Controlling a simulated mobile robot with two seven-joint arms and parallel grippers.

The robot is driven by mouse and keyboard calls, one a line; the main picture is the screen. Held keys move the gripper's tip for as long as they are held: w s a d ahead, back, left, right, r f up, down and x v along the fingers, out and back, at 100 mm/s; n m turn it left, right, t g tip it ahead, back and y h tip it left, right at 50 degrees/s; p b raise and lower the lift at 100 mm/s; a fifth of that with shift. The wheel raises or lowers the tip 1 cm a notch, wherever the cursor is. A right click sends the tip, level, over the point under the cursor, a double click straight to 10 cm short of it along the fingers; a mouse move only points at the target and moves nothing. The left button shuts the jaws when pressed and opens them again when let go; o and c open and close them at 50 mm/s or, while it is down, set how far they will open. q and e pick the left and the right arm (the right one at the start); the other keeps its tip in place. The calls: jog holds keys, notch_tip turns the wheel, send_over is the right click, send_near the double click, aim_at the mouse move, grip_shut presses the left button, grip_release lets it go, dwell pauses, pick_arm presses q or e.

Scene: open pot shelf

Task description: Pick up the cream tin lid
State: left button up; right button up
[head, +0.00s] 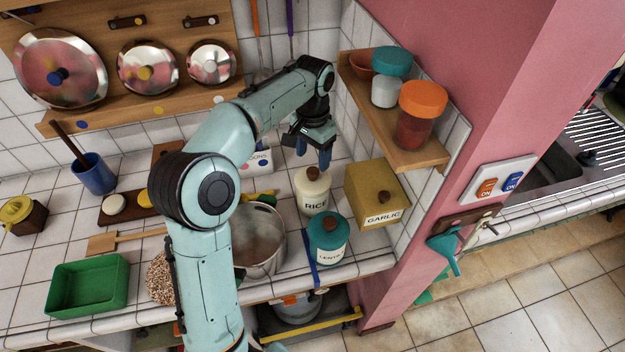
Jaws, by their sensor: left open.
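The cream tin (314,203), marked RICE, stands upright on the tiled counter. Its cream lid (303,182) with a brown knob (313,173) sits on top. My left gripper (312,160) is open and points down, its blue fingers just above the knob in the picture. I cannot tell how large the gap to the knob is. No object shows between the fingers. My right gripper is not in view.
A teal tin (328,243) stands close in front, and a yellow GARLIC box (375,195) to the right. A steel pot (262,240) is on the left, partly behind my arm. A wooden shelf (410,155) with jars juts out at the upper right.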

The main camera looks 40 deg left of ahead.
pick_arm(q)
notch_tip(320, 180, down, 5)
jog(key=shift+f+b, duration=0.1)
jog(key=shift+b, duration=0.3)
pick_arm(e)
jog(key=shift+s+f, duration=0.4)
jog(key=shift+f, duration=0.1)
pick_arm(q)
jog(key=shift+c, duration=0.3)
jog(key=c, duration=1.1)
jog(key=shift+o, duration=0.2)
notch_tip(320, 180, up, 12)
jog(key=p, duration=0.3)
notch_tip(320, 180, up, 8)
send_over(313, 170)
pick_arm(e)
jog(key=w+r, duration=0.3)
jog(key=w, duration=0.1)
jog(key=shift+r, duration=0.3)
